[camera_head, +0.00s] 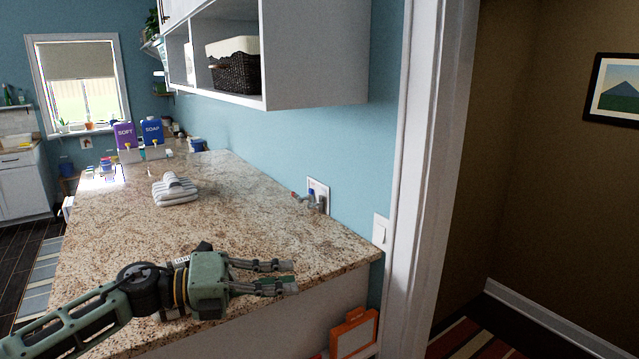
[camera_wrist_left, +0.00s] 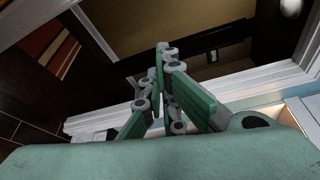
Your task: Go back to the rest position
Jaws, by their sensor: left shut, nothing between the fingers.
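My left gripper (camera_head: 295,276) reaches in from the left in the head view, over the near end of the granite counter (camera_head: 240,220). Its fingers point right, towards the door frame. In the left wrist view the fingers of the left gripper (camera_wrist_left: 163,48) come together at the tips. The gripper is shut with nothing between the fingers. My right gripper is not in view.
Folded striped towels (camera_head: 175,190) lie on the counter. Purple (camera_head: 125,135) and blue (camera_head: 152,132) dispensers stand at the back. A white door frame (camera_head: 425,180) is right of the counter; an orange-framed item (camera_head: 353,334) is below.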

